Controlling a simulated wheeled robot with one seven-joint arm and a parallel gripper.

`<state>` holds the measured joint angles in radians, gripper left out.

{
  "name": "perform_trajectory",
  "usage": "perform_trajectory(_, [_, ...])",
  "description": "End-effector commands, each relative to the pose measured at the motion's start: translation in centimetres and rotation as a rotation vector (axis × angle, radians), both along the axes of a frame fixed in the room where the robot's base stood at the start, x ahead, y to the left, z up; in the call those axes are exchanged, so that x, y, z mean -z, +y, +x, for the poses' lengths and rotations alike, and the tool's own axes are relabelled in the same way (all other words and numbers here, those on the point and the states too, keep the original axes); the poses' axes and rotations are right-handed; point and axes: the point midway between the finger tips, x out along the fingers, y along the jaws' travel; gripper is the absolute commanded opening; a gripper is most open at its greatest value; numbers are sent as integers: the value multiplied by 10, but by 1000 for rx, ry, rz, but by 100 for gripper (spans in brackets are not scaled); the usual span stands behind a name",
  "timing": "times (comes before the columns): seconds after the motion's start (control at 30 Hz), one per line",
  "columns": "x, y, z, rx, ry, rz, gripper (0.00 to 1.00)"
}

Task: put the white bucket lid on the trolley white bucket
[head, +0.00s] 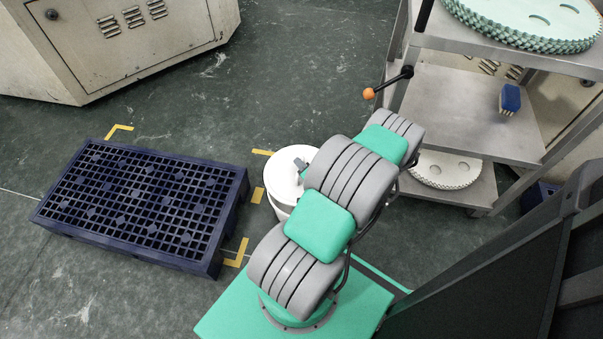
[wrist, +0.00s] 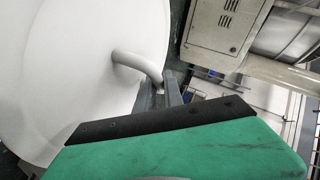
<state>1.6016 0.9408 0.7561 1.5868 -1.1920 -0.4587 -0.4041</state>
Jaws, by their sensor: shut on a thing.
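The white bucket lid (head: 284,170) shows in the head view as a white disc left of my arm. In the wrist view the lid (wrist: 75,70) fills the left side, with a curved white handle (wrist: 138,64) standing out from it. My gripper (wrist: 172,90) is shut on that handle; in the head view only a small grey part of my gripper (head: 300,164) shows over the lid. A white bucket (head: 279,207) shows just below the lid in the head view, partly hidden by the lid and my arm. I cannot tell whether lid and bucket touch.
A dark blue pallet (head: 150,200) lies on the floor to the left, inside yellow corner marks. A metal shelf rack (head: 465,100) at the right holds toothed discs and a blue brush (head: 510,99). A lever with an orange knob (head: 369,93) juts from it. Beige cabinets stand behind.

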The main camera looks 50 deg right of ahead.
Motion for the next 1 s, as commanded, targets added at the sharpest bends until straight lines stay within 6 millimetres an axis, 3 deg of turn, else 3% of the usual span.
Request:
perform_trajectory(0.17, [10,-1,-2,5,0,-1,0])
perform_trajectory(0.6, [65,0,-1,4,1,0,0])
perform_trajectory(1.0, [68,-1,-1,4,1,0,0])
